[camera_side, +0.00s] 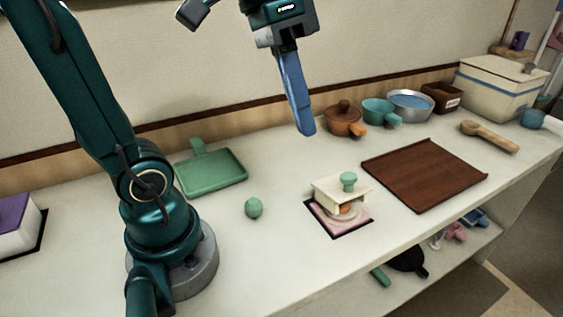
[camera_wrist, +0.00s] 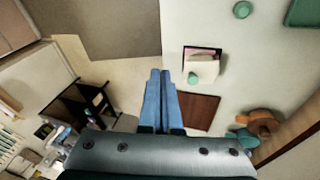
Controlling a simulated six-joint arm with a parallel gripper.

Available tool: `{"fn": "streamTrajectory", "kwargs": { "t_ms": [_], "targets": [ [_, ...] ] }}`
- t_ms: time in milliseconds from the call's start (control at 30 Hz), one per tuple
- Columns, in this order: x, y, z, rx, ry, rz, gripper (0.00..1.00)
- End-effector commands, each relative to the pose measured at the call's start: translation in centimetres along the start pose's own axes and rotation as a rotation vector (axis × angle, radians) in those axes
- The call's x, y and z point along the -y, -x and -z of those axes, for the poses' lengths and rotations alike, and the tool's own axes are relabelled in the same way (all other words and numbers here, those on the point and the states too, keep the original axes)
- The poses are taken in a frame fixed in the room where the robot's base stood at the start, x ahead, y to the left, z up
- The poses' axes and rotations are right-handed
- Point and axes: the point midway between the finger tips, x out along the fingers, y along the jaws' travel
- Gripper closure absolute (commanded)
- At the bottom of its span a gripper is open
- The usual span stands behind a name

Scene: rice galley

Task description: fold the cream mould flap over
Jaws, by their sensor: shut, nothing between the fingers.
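The cream mould (camera_side: 325,190) stands on a pink mat with a dark border (camera_side: 350,224). Its cream flap, with a round green knob (camera_side: 348,181), sits over the top, and something orange (camera_side: 345,209) shows beneath its near edge. I cannot tell exactly how the flap is hinged. In the wrist view the mould (camera_wrist: 204,57) and its knob (camera_wrist: 193,78) lie right of the fingers. My gripper (camera_side: 306,131) has long blue fingers, also in the wrist view (camera_wrist: 160,73). They are shut and empty, high above the counter and apart from the mould.
A brown board (camera_side: 425,174) lies right of the mould. A green ball (camera_side: 253,208) and a green tray (camera_side: 212,174) are to its left. Pots and a metal bowl (camera_side: 410,105) line the back. A wooden scoop (camera_side: 488,136) lies at right. The counter's front edge runs close to the mat.

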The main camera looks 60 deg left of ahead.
Motion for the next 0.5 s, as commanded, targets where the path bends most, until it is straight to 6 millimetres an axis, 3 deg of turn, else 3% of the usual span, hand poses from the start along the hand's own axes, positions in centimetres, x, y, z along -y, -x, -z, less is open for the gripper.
{"fn": "streamTrajectory", "kwargs": {
  "t_ms": [267,500],
  "targets": [
    [4.5,1.0,5.6,0.075,-0.026,-0.233,1.0],
    [11.6,0.4,8.0,0.049,0.031,-0.421,1.0]
  ]
}}
